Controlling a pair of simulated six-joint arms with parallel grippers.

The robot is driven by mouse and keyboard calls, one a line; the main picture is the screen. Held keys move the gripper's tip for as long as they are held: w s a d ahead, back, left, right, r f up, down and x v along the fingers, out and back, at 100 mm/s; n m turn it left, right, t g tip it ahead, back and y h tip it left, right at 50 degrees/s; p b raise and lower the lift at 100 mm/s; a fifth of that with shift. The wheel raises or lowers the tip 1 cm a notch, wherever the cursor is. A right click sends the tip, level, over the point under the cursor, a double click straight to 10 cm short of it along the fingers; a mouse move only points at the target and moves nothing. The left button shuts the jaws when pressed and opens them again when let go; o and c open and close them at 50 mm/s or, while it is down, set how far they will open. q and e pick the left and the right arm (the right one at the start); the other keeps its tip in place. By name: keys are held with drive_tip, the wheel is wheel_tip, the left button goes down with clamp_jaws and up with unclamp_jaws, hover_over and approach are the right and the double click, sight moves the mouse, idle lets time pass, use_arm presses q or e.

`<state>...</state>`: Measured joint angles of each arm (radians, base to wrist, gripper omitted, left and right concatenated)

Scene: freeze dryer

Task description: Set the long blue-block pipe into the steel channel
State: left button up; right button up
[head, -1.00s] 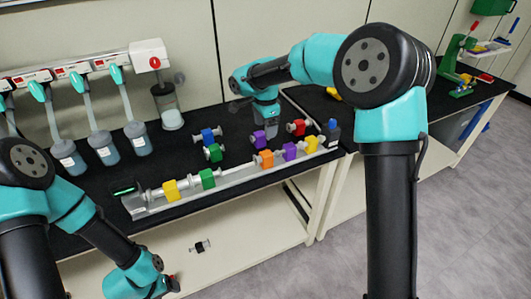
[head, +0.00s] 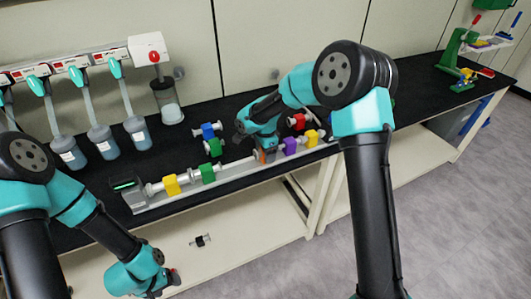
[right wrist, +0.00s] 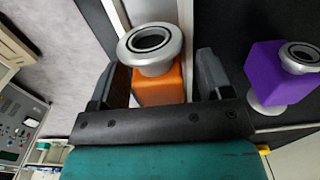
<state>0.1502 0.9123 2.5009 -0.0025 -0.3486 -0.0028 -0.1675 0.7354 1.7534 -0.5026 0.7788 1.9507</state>
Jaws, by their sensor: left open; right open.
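The pipe with the blue block (head: 207,131) lies on the black bench top behind the steel channel (head: 222,181), beside a loose green-block piece (head: 213,147). My right gripper (head: 264,150) is over the orange-block piece. In the right wrist view its open fingers stand on either side of the orange block (right wrist: 158,91), with a loose purple-block piece (right wrist: 273,75) to the right. My left gripper (head: 172,279) is open, low in front of the bench.
A loose red-block piece (head: 298,121) lies behind the channel. A black-block piece (head: 200,241) lies on the lower shelf. Flasks (head: 103,140) hang from the freeze dryer at the back left.

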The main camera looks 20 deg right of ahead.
drive_tip(key=shift+f, duration=0.25)
drive_tip(key=shift+c, duration=0.4)
drive_tip(key=c, duration=1.1)
drive_tip(key=shift+o, duration=0.2)
drive_tip(key=shift+d, duration=0.15)
drive_tip(key=o, duration=1.1)
drive_tip(key=shift+o, duration=0.2)
wheel_tip(320, 180, up, 17)
drive_tip(key=shift+r, duration=0.2)
